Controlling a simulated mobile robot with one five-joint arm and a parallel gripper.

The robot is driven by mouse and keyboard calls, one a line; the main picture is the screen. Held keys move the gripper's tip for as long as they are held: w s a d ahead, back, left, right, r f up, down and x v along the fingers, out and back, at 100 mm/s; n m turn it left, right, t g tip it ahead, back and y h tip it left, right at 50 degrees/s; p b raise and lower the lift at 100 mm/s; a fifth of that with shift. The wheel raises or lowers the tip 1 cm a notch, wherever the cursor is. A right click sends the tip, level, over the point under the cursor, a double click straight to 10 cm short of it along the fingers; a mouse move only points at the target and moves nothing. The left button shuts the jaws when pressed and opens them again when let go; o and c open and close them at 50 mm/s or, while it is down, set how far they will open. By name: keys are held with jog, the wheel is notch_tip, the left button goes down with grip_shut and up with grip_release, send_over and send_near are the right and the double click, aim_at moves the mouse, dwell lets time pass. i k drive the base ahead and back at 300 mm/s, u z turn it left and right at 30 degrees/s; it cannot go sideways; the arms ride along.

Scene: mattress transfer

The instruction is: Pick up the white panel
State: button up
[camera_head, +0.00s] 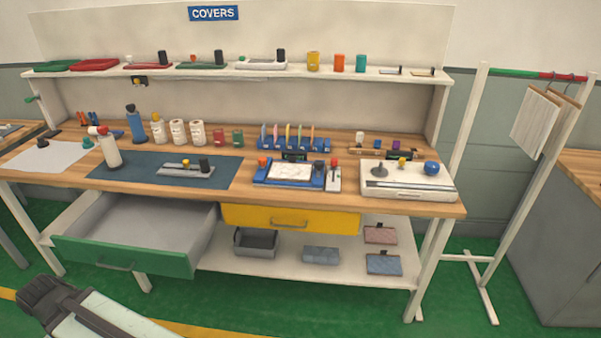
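A white ribbed panel (534,124) hangs from a hook on the rail of a rack at the far right; it looks like the white panel of the task. A second, brownish piece (570,103) hangs close behind it and is mostly hidden. A flat white sheet (45,158) also lies on the left end of the bench. My arm shows at the bottom left, with its dark end (42,299) low in front of the bench. It is far from the hanging panel. Its fingers cannot be made out, and I see nothing held.
The rack (473,155) stands right of the wooden bench (225,190). The bench's green-fronted drawer (125,257) is pulled out; the yellow drawer (290,219) looks shut. A grey cabinet (560,235) stands at the far right. Green floor (330,310) is clear in front.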

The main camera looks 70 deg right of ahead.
aim_at(291, 170)
jog(key=u, duration=1.6)
jog(key=k, duration=1.85)
jog(key=z, duration=1.3)
